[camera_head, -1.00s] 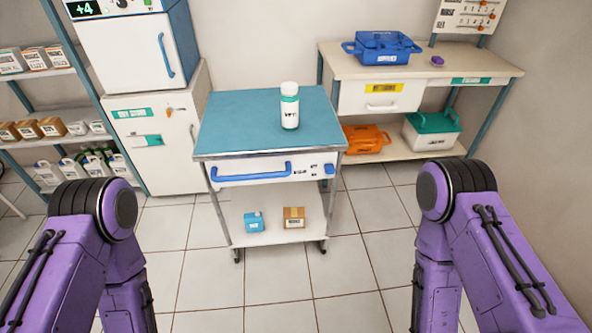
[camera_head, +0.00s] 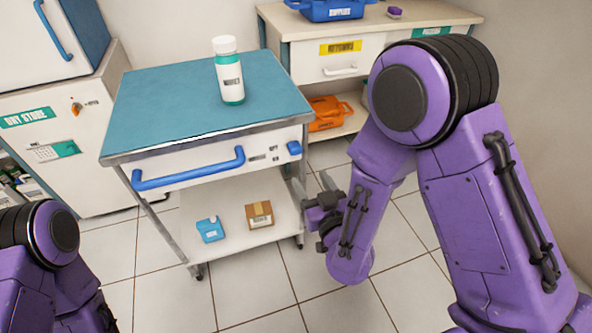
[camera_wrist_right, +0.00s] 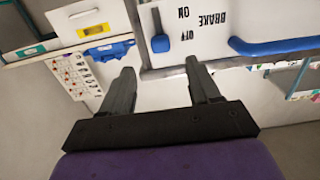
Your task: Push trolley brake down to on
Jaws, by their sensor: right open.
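The trolley (camera_head: 205,140) has a teal top, a white front panel and a blue handle bar (camera_head: 190,170). Its brake is a small blue lever (camera_head: 294,148) at the right end of the panel. In the right wrist view, which is upside down, the blue lever tip (camera_wrist_right: 160,43) sits beside the OFF label, with ON and BRAKE printed nearby. My right gripper (camera_head: 312,181) is open and empty, just right of and below the lever. In the wrist view its fingertips (camera_wrist_right: 159,68) are on either side of the lever's line, apparently apart from it. My left gripper is out of view.
A white bottle (camera_head: 229,72) stands on the trolley top. A blue box (camera_head: 210,229) and a brown carton (camera_head: 259,215) sit on its lower shelf. A workbench (camera_head: 420,25) with an orange case (camera_head: 326,113) stands behind.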

